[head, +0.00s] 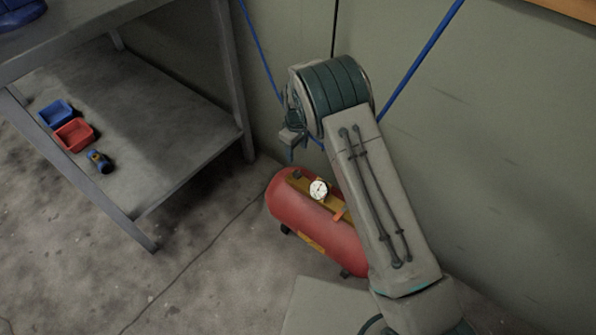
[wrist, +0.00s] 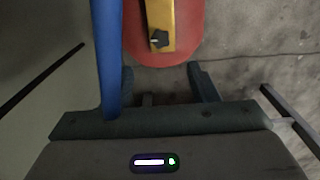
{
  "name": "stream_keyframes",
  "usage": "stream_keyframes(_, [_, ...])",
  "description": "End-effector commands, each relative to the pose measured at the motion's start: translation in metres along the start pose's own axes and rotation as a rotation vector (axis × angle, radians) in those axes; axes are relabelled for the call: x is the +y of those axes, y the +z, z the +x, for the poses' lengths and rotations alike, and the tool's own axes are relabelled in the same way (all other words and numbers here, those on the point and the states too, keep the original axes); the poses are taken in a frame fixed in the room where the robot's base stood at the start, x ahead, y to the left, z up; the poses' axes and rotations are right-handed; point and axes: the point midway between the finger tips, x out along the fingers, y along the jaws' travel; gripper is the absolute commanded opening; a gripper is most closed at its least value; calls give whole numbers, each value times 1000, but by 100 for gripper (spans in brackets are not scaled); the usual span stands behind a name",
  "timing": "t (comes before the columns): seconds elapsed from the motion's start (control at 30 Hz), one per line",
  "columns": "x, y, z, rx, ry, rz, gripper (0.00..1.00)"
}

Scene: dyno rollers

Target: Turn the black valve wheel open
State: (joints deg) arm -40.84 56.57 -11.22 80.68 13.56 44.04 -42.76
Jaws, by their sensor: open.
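The black valve wheel (wrist: 159,40) is a small dark knob with lobes. It sits near the end of a yellow plate (wrist: 160,15) on top of the red tank (wrist: 192,40). In the wrist view it lies just beyond my fingertips, roughly centred between them and apart from them. My gripper (wrist: 161,72) is open and empty. In the head view my gripper (head: 291,148) hangs above the left end of the red tank (head: 337,240), pointing down. The wheel is too small to make out clearly there.
A blue hose (wrist: 107,60) runs past my gripper's left side in the wrist view. A white gauge (head: 319,189) stands on the tank. A grey workbench (head: 160,130) at left holds a blue bin (head: 56,113) and red bin (head: 75,135). The wall is close behind.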

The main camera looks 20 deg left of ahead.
Motion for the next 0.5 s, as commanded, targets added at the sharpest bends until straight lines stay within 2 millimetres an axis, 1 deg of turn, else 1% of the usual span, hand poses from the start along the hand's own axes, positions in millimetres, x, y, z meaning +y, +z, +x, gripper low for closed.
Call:
stream_keyframes(0.03, [-1, 1, 14, -4, -1, -1, 54])
stream_keyframes(0.3, [-1, 0, 72, -2, 0, -2, 54])
stream_keyframes(0.4, [-1, 0, 90, -3, -1, -1, 54])
stream_keyframes(0.5, [0, 0, 103, -2, 1, 0, 54])
